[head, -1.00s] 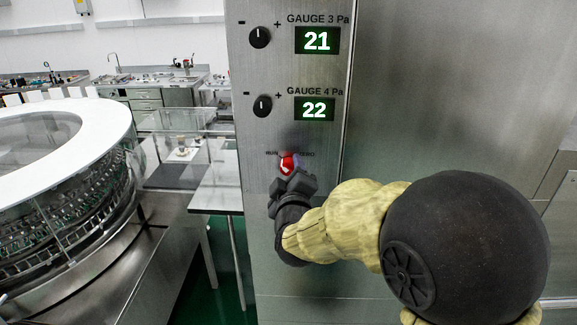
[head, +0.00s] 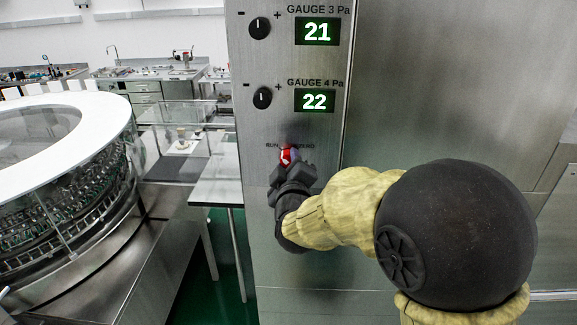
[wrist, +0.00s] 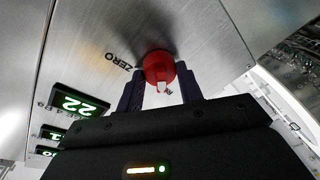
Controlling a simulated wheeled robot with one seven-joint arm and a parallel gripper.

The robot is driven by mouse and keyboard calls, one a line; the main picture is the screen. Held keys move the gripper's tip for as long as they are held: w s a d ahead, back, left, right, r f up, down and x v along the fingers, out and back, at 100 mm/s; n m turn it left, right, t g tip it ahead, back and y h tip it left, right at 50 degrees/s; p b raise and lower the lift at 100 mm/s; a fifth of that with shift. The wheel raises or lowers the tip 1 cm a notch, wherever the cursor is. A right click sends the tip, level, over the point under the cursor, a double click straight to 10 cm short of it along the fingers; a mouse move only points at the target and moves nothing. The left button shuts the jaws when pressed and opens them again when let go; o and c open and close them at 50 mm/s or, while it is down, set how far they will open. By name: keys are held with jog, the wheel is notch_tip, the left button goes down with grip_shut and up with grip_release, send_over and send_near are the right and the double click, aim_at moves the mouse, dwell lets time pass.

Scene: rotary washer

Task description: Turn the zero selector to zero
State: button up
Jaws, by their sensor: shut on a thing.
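The zero selector is a red round knob (head: 287,155) with a white pointer mark, low on the steel panel, under the gauge displays. It also shows in the wrist view (wrist: 158,68), with the word ZERO to its left there. My gripper (head: 290,170) is at the knob from below and in front. In the wrist view its two dark fingers (wrist: 160,88) stand on either side of the knob, shut on it. In the head view the gripper hides the knob's lower part. The white mark in the wrist view points down toward my gripper.
Above the knob are the Gauge 4 display (head: 314,100) reading 22 and the Gauge 3 display (head: 317,31) reading 21, each with a black knob beside it. A round rotary washer (head: 60,150) stands at the left. A white table (head: 215,185) is left of the panel.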

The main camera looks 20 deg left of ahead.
jog(key=shift+f+b, duration=0.2)
jog(key=shift+b, duration=0.1)
jog(key=m+b, duration=0.6)
jog(key=m+t+h+b, duration=0.1)
jog(key=m+b, duration=0.5)
jog(key=m+t+b, duration=0.1)
jog(key=m+b, duration=0.6)
jog(key=shift+f+h, duration=0.1)
jog(key=shift+h, duration=0.2)
jog(key=shift+m, duration=0.3)
jog(key=o, duration=1)
